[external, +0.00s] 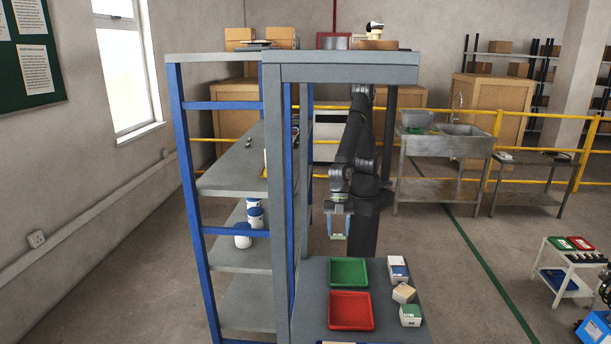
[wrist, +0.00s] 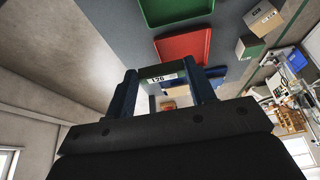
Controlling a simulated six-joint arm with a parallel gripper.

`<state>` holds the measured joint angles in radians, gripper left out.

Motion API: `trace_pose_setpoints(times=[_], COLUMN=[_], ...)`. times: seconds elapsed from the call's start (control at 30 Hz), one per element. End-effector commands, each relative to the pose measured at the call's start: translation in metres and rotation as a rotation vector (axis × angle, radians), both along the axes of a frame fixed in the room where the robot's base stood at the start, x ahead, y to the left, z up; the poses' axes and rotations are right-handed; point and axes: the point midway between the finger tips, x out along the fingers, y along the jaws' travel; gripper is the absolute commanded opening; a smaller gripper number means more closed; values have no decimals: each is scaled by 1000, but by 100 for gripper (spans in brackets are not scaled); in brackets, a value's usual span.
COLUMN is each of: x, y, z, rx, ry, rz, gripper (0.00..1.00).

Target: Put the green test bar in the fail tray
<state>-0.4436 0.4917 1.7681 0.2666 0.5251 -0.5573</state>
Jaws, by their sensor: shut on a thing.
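My gripper (external: 338,220) is above the grey bench, behind the trays in the external view. In the wrist view my gripper (wrist: 165,86) is shut on the green test bar (wrist: 150,71), which spans between the fingers and has a white label with dark print. The bar is small in the external view, with a little green at its lower edge (external: 338,236). The red tray (external: 350,311) lies flat at the front of the bench and looks empty; it also shows beyond the bar in the wrist view (wrist: 184,46). No fail lettering is readable.
An empty green tray (external: 349,272) lies just behind the red one. Several small boxes, including a tan block (external: 403,293) and a white-and-green box (external: 410,316), stand right of the trays. A grey-blue rack post (external: 303,215) and overhead beam (external: 340,67) frame the arm.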

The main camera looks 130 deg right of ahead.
Motion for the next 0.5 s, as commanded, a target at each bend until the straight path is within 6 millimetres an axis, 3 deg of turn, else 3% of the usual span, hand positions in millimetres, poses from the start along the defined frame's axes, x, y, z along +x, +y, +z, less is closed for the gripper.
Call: trace_pose_setpoints(times=[0.2, 0.5], x=[49, 87], y=[18, 33], z=[-37, -64], rx=[-2, -1], ry=[3, 1], rz=[-7, -9], gripper=[28, 28])
